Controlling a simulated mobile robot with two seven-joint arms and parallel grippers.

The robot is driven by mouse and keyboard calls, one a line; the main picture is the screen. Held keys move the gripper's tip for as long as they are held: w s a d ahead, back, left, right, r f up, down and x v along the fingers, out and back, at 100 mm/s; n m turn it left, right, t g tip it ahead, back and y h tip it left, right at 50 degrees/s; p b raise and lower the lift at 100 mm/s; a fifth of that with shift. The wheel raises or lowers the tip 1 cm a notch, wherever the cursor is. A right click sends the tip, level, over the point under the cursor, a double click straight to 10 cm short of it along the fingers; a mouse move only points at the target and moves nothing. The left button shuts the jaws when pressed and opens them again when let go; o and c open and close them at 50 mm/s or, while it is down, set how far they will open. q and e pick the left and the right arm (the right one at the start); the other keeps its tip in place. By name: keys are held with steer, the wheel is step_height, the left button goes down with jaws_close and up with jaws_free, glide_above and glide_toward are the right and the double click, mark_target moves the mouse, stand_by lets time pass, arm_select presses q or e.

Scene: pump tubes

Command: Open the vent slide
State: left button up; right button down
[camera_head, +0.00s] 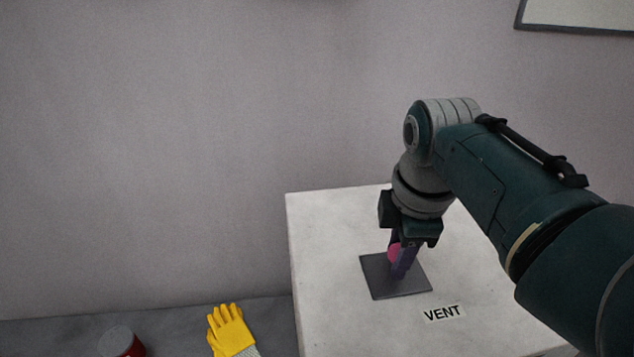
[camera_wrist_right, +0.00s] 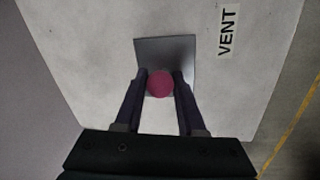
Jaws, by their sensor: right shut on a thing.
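The vent slide shows as a dark grey square plate (camera_head: 385,280) on top of a white box, with a round pink knob (camera_head: 394,253) on it. In the right wrist view the plate (camera_wrist_right: 182,48) lies beyond the fingers and the knob (camera_wrist_right: 159,83) sits between the fingertips. My right gripper (camera_head: 400,262) points down at the plate and is shut on the knob; it also shows in the right wrist view (camera_wrist_right: 160,80). The fingers partly hide the knob in the head view. My left gripper is not in view.
The white box (camera_head: 320,260) carries a VENT label (camera_head: 443,313) in front of the plate. Yellow gloves (camera_head: 230,330) and a red can with a grey top (camera_head: 121,343) are at the lower left. A wall (camera_head: 180,140) stands behind.

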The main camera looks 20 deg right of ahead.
steer(key=d, duration=0.2)
steer(key=s+d+p, duration=0.1)
steer(key=d, duration=0.2)
steer(key=s+d, duration=0.1)
steer(key=d, duration=0.2)
steer(key=shift+d+p, duration=0.25)
steer(key=shift+p, duration=0.1)
steer(key=shift+s+d, duration=0.15)
steer(key=shift+d, duration=0.15)
steer(key=c, duration=0.5)
jaws_free()
steer(key=shift+r, duration=0.25)
steer(key=r, duration=0.3)
steer(key=s+r, duration=0.1)
steer(key=r, duration=0.5)
steer(key=shift+s+a+r, duration=0.15)
steer(key=shift+s+a, duration=0.2)
steer(key=shift+a, duration=0.05)
